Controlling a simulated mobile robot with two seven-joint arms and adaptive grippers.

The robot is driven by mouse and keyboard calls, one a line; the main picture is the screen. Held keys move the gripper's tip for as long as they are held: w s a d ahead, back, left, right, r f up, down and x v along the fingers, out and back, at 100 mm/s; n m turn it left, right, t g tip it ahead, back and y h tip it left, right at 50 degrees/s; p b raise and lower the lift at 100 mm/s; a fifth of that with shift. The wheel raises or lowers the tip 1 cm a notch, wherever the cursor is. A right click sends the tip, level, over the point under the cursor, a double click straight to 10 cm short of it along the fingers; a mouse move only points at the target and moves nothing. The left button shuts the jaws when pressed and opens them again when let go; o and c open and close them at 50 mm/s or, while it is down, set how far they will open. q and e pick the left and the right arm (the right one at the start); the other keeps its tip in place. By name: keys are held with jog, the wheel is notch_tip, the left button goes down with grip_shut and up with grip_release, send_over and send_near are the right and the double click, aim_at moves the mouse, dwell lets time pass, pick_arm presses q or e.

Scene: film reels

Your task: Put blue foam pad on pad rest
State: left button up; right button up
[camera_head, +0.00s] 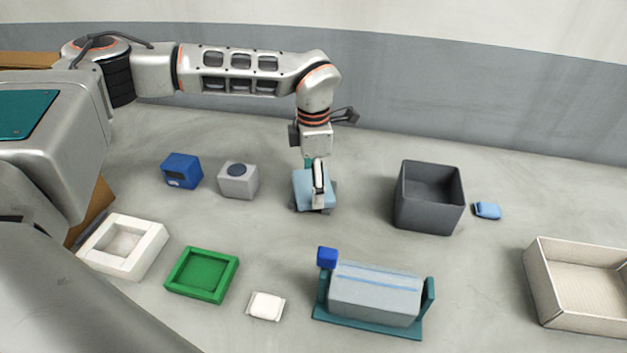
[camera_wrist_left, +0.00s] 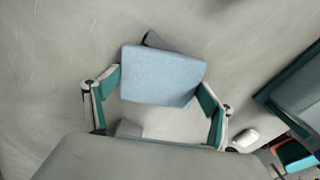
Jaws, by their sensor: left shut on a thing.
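The blue foam pad (camera_head: 301,187) is a light blue block near the middle of the table in the head view. My left gripper (camera_head: 319,190) points down over it and is shut on it. In the left wrist view the pad (camera_wrist_left: 163,75) lies tilted between the two fingers of the gripper (camera_wrist_left: 158,92). A dark grey piece (camera_head: 332,211) shows from under the pad, perhaps the pad rest; the pad hides most of it. I cannot tell whether the pad touches it. My right gripper is not in view.
A dark grey bin (camera_head: 428,222) and a small blue item (camera_head: 487,211) stand to the right. A teal cradle (camera_head: 368,329) with a grey block is in front. A green tray (camera_head: 202,294), white tray (camera_head: 148,262), blue box (camera_head: 181,171) and grey box (camera_head: 239,182) are left.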

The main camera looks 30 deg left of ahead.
pick_arm(q)
jog(key=shift+f, duration=0.1)
jog(key=o, duration=0.9)
notch_tip(320, 180, up, 12)
jog(key=shift+r+p, duration=0.2)
jog(key=shift+p, duration=0.1)
dwell(0.4)
